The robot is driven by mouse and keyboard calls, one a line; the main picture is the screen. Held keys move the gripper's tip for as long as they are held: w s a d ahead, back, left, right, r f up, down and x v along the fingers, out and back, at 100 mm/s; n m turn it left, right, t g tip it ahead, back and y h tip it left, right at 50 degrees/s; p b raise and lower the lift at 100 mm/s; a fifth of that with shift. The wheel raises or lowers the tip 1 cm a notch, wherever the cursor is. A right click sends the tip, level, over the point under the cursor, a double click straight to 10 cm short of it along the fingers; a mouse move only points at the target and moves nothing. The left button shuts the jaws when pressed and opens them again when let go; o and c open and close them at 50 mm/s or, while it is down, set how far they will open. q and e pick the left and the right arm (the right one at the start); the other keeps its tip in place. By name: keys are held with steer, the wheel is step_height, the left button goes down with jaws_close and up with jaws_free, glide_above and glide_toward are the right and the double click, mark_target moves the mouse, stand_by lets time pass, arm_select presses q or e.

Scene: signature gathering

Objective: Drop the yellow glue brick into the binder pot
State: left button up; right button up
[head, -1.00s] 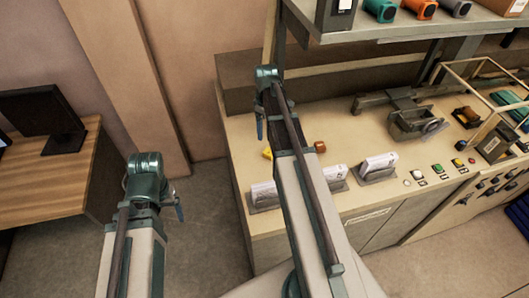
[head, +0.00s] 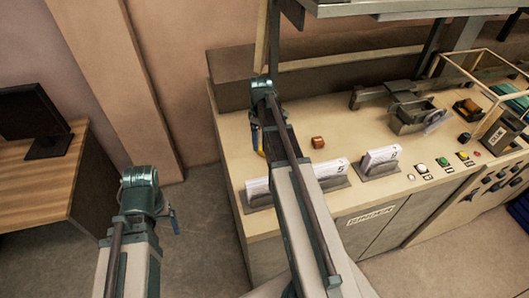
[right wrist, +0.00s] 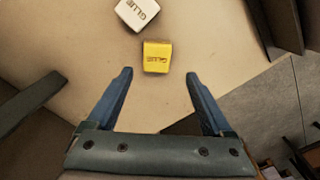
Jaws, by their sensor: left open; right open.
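The yellow glue brick (right wrist: 157,57) lies on the pale counter in the right wrist view, with GLUE printed on it. My right gripper (right wrist: 159,78) is open and empty, its blue fingers pointing toward the brick, which sits just ahead of the gap between the tips. In the head view my right arm covers most of the brick, and the right gripper (head: 256,140) is over the counter's left end. My left gripper (head: 173,220) is open, beside the counter over the floor. A grey metal open-topped vessel (head: 412,117) at the counter's back may be the binder pot.
A white glue brick (right wrist: 138,13) lies close beyond the yellow one. An orange-brown block (head: 318,142) sits right of my right arm. Card holders (head: 380,165) and buttons (head: 443,162) line the counter front. A shelf (head: 400,8) overhangs the back.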

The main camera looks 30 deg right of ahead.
steer(key=f+b, duration=0.2)
steer(key=d+f+b, duration=0.1)
steer(key=f+b, duration=0.1)
steer(key=shift+s+f, duration=0.1)
steer(key=shift+s, duration=0.2)
steer(key=shift+f+b, duration=0.45)
steer(key=shift+f, duration=0.1)
steer(key=shift+r, duration=0.15)
steer(key=shift+c, duration=0.3)
jaws_close()
step_height(320, 180, up, 10)
steer(key=p, duration=1)
